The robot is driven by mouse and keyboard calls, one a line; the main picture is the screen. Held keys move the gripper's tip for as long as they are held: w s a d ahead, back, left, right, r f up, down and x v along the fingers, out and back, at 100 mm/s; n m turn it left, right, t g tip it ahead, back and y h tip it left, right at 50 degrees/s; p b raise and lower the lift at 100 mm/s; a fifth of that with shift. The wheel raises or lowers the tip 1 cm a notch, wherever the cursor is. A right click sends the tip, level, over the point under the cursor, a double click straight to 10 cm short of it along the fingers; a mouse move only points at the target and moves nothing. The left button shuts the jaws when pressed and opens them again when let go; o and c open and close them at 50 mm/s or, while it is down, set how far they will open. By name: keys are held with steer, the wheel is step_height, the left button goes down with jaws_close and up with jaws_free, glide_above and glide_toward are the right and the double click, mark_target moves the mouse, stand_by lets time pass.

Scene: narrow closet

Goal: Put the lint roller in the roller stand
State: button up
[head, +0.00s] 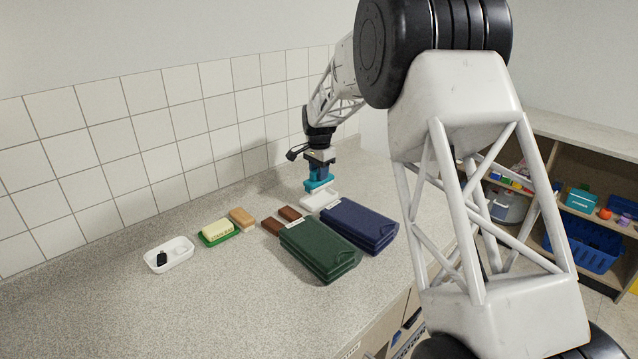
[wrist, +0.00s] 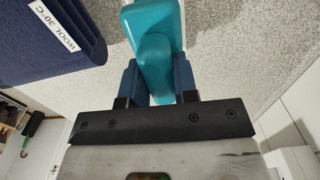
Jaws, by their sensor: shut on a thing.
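My gripper (head: 319,170) is at the back of the counter, beyond the folded navy cloth, with its fingers pointing down. It is shut on a teal object, which looks like the lint roller (head: 319,184). In the wrist view the blue fingers of my gripper (wrist: 158,84) press on both sides of the teal lint roller (wrist: 154,50). Just below it in the head view is a low white piece (head: 317,200) on the counter. It may be the roller stand or part of the roller; I cannot tell, nor whether they touch. It does not show in the wrist view.
Folded navy cloth (head: 358,227) and green cloth (head: 318,250) lie in front, beside brown blocks (head: 273,227). Further left are a tan block (head: 242,216), a green dish (head: 219,239) with a yellow bar, and a white tray (head: 167,266). A tiled wall (head: 190,120) bounds the back.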

mark_target(319, 183)
steer(key=shift+f, duration=1.95)
steer(key=shift+f, duration=0.15)
steer(key=o, duration=1)
steer(key=shift+c, duration=0.2)
steer(key=shift+r, duration=6.15)
